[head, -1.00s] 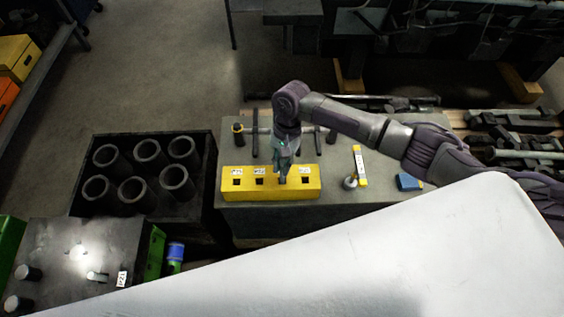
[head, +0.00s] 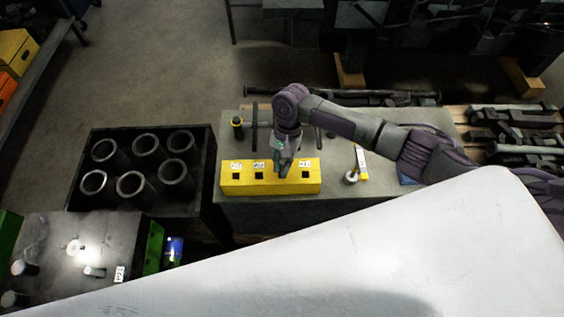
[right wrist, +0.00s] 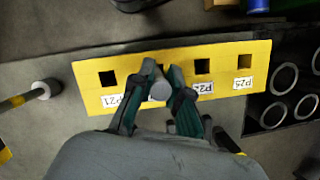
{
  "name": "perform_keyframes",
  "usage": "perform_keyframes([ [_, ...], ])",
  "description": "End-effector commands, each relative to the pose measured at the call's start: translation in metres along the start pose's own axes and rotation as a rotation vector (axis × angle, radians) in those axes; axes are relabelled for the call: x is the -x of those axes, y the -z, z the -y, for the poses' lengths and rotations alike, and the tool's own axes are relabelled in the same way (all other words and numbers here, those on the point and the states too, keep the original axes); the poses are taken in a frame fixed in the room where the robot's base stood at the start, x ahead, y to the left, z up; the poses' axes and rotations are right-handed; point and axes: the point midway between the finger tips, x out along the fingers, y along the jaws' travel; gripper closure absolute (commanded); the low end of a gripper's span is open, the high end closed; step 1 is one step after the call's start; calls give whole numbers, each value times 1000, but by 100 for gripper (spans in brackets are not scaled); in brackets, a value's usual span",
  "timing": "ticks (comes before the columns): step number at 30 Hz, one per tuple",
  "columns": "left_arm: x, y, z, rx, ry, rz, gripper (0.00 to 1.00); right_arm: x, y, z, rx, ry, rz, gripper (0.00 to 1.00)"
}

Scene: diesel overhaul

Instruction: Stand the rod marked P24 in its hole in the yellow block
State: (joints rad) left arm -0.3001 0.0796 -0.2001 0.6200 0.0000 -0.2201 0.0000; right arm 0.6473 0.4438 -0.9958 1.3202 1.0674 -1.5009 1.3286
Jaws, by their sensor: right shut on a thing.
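The yellow block (head: 270,188) lies on the grey bench top with a row of square holes and white labels on it. It also shows in the right wrist view (right wrist: 223,88), where one label reads P21 and others are partly hidden. My left gripper is out of view.
A dark crate (head: 75,170) with several cylinder sleeves stands left of the bench. A table (head: 60,262) with short pins is at the lower left. A pale round-ended tool (head: 352,176) lies right of the block. A big white surface covers the lower right.

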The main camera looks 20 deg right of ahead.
Motion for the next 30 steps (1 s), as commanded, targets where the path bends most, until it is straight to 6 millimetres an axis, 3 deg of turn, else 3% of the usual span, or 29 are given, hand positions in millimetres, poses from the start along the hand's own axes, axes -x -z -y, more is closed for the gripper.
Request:
perform_keyframes([
  [20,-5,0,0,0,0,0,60,-12,4,0,1,1,1,100],
  [21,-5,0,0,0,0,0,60,-12,3,0,1,1,1,81],
  [25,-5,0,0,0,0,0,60,-12,3,0,1,1,1,59],
  [26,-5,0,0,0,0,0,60,-12,3,0,1,0,1,55],
  [30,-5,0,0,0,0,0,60,-12,4,0,1,0,0,55],
])
